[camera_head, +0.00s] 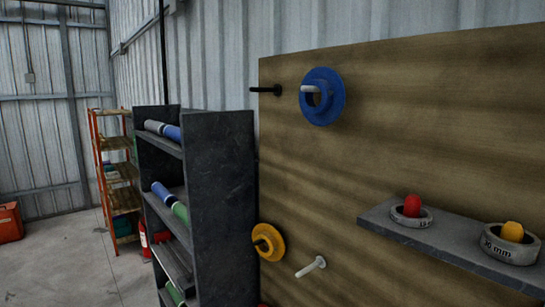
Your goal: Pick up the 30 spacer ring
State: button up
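The 30 spacer ring (509,248) is a light grey ring marked "30 mm" on its front side. It lies flat on a dark grey shelf (440,252) at the right of the view. A yellow knob (513,231) shows in its opening. A smaller grey ring (411,218) lies to its left on the same shelf, with a red knob (412,205) in its opening; its marking is too small to read surely. My gripper is not in view.
A wooden panel (400,120) stands behind the shelf. Blue (335,98) and yellow (275,241) flanged rings hang on pegs; a black peg (266,90) and a white peg (311,267) are bare. A dark rack (222,200) with rolls stands left. Floor (60,265) is open at far left.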

aim_at(526, 253)
jog(key=l+z, duration=0.2)
jog(key=z, duration=0.2)
jog(key=l+z, duration=0.2)
jog(key=z, duration=0.2)
